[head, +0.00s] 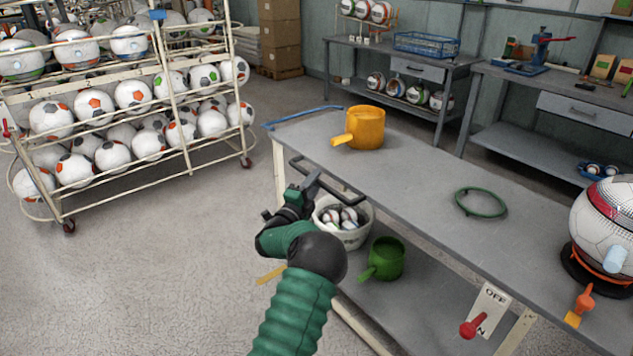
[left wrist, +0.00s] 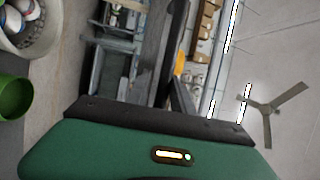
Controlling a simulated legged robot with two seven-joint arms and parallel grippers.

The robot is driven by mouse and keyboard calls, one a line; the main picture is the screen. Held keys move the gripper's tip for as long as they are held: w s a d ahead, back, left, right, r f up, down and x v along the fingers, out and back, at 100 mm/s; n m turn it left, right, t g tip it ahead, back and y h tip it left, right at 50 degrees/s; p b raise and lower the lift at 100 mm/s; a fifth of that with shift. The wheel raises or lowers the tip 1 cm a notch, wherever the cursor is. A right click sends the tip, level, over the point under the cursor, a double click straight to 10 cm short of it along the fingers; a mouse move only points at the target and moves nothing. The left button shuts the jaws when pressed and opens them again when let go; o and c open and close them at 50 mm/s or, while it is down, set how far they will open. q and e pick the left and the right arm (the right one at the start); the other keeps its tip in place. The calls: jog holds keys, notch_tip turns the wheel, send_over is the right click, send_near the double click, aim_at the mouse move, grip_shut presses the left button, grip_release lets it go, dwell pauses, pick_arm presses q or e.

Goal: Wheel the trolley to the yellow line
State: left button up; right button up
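A wheeled rack (head: 165,70), the likely trolley, stands at the left in the head view, loaded with many footballs. It has cream rails and red-hubbed casters. A short yellow strip (head: 271,274) shows on the floor beside my left forearm, partly hidden by it; I cannot tell whether it is the yellow line. My left gripper (head: 312,186) is in front of the grey workbench, close to a black bar handle (head: 342,190) at its near edge. Whether its fingers are around the handle or apart from it is unclear. My right gripper is out of view.
The grey workbench (head: 415,185) carries an orange pot (head: 365,127), a green ring (head: 481,203) and a ball press (head: 605,235). A white bucket (head: 350,237) and green pot (head: 386,259) sit low beneath. Open floor (head: 170,265) lies between rack and bench.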

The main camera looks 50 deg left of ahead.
pick_arm(q)
jog(key=shift+o, duration=0.7)
jog(key=shift+r, duration=0.1)
jog(key=shift+s+d, duration=0.1)
jog(key=shift+d, duration=0.05)
jog(key=p+v, duration=0.3)
jog(key=v, duration=1.3)
jog(key=shift+s+p, duration=0.25)
jog(key=shift+p, duration=0.15)
